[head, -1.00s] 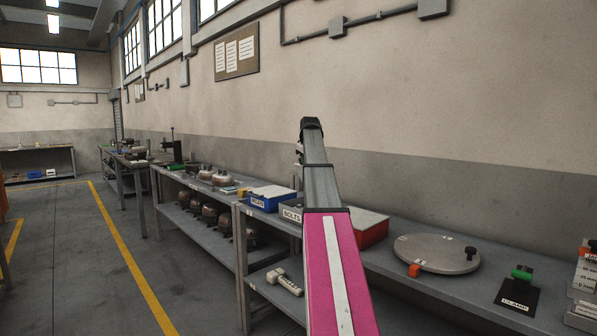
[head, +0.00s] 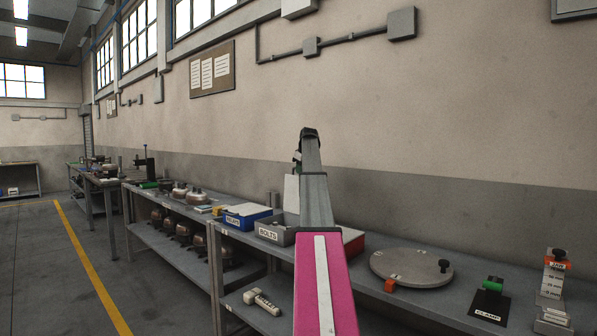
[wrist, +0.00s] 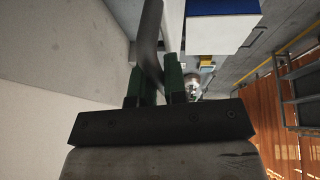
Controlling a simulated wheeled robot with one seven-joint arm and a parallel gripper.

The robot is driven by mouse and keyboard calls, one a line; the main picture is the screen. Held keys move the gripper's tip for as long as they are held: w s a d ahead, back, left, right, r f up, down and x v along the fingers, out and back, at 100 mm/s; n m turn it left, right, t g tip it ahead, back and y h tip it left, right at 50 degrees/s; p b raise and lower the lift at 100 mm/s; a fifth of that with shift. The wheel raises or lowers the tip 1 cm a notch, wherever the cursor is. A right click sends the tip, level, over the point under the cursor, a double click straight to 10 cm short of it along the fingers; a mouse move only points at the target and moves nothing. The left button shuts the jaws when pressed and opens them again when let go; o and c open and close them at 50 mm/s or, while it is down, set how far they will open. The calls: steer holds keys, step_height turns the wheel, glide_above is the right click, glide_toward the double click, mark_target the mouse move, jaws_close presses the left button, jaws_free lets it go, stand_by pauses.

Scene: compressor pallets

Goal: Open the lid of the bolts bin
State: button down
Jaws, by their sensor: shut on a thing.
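The bolts bin (head: 272,232) is a grey bin with a white BOLTS label, on the bench just left of my arm. A pale lid panel (head: 291,193) stands roughly upright above its back, partly hidden by my arm. In the wrist view my gripper (wrist: 154,75) has its green fingers closed on a dark grey curved bar (wrist: 150,40), which looks like the lid's handle.
A blue bin (head: 246,222) with a white lid stands left of the bolts bin; a red bin (head: 354,246) is to the right. Further right are a round grey plate (head: 411,266) and a clamp stand (head: 489,302). The wall rises behind the bench.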

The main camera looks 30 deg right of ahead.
steer(key=shift+d, duration=0.1)
steer(key=c, duration=1.2)
jaws_free()
steer(key=shift+r, duration=0.1)
steer(key=v, duration=1)
steer(key=shift+s+r, duration=0.1)
steer(key=shift+r, duration=0.2)
